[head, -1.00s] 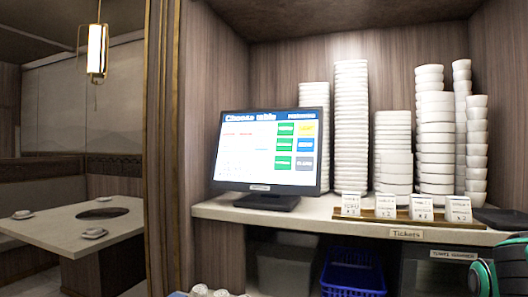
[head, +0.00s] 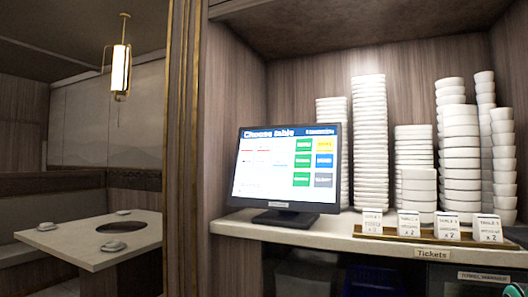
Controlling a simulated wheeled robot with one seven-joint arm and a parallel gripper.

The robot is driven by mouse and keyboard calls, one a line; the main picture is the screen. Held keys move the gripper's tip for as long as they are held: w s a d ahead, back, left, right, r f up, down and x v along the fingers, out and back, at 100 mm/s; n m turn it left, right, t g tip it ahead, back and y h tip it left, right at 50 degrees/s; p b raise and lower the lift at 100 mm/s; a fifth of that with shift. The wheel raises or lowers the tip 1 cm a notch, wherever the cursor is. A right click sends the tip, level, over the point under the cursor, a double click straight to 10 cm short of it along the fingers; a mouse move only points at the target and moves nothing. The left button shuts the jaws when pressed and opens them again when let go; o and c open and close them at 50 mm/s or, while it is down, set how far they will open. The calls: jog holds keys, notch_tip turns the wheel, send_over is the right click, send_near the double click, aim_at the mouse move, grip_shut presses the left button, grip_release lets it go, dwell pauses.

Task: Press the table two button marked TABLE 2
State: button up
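A monitor (head: 284,166) with a lit screen headed "Choose table" stands on the shelf, left of the dish stacks. On the right of its screen are a column of green buttons (head: 302,160) and, beside it, a yellow button (head: 325,145), a blue button (head: 324,161) and a grey button (head: 323,180). Their lettering is too small to read, so I cannot tell which is marked TABLE 2. My gripper is not in view. Only a small teal and dark piece, probably of my arm, shows at the bottom right corner, well away from the screen.
The shelf (head: 342,228) carries tall stacks of white dishes (head: 370,140) right of the monitor. A row of ticket cards (head: 408,224) stands at its front edge. A wooden post (head: 183,150) rises on the left, with a dining table (head: 85,246) beyond. Space before the screen looks clear.

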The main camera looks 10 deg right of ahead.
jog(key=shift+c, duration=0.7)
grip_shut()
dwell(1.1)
